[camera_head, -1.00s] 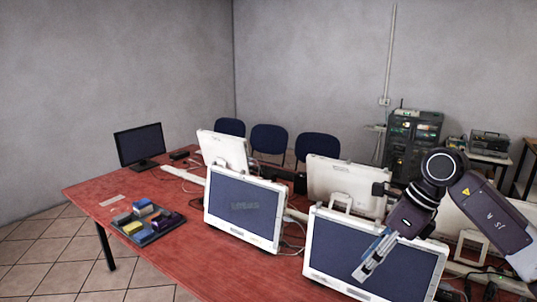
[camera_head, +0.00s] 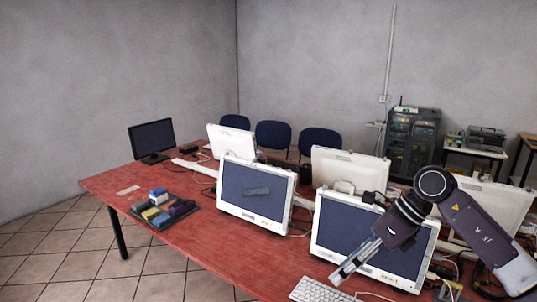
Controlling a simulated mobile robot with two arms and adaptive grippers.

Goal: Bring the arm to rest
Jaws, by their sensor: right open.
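My right arm comes in from the right edge, and its gripper (camera_head: 338,277) points down and left in front of a white-framed monitor (camera_head: 318,224). The gripper is open, with nothing seen between its fingers. It appears above the red table, and it hides part of that monitor's dark screen. I cannot tell the exact gap between the gripper and the monitor. My left gripper is not in view.
The red table (camera_head: 150,180) carries several monitors, including one at the front centre (camera_head: 219,205) and a black one (camera_head: 151,140). A keyboard (camera_head: 318,291) lies below the gripper. A tray of coloured blocks (camera_head: 153,224) sits at left; loose cables (camera_head: 300,222) run between monitors.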

